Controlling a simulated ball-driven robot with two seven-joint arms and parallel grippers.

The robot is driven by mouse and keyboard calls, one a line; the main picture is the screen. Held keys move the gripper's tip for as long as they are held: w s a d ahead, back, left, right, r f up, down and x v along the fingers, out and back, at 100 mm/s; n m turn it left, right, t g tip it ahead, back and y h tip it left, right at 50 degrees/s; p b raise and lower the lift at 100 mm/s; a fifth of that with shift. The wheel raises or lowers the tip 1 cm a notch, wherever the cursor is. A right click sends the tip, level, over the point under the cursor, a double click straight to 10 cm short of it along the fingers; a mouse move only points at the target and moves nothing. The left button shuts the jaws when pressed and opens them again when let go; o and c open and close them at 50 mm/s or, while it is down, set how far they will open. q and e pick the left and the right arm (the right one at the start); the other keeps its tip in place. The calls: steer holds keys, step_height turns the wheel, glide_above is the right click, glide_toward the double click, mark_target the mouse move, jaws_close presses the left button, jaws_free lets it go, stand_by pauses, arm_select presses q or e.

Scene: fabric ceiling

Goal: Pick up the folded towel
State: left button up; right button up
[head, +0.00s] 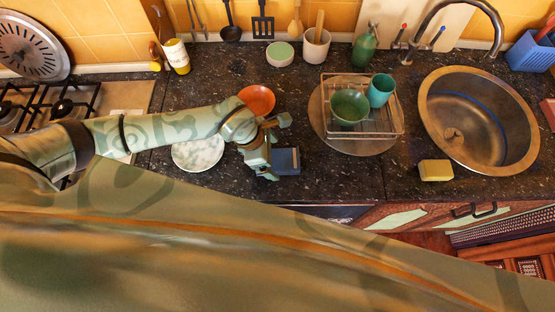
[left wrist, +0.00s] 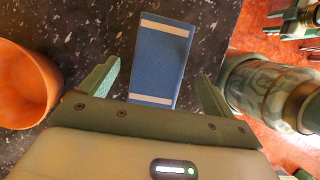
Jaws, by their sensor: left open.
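The folded towel (head: 287,161) is blue and lies on the dark speckled counter near its front edge. In the left wrist view the towel (left wrist: 160,62) shows as a flat blue rectangle with a pale stripe near each end. My left gripper (head: 272,148) is just left of the towel in the head view and hides part of it. In the left wrist view its two fingers (left wrist: 160,80) are spread apart, with the towel's near end between them. They hold nothing that I can see.
An orange bowl (head: 257,99) and a pale plate (head: 198,154) lie close to my left arm. A dish rack (head: 393,124) with a green bowl and a teal cup stands right of the towel. The sink (head: 478,120) and a yellow sponge (head: 436,170) are farther right.

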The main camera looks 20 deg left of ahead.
arm_select(q)
steer(key=x, duration=0.2)
steer(key=shift+w+d+f, duration=0.1)
steer(key=shift+d+f, duration=0.1)
steer(key=shift+f, duration=0.05)
steer(key=c, duration=1.1)
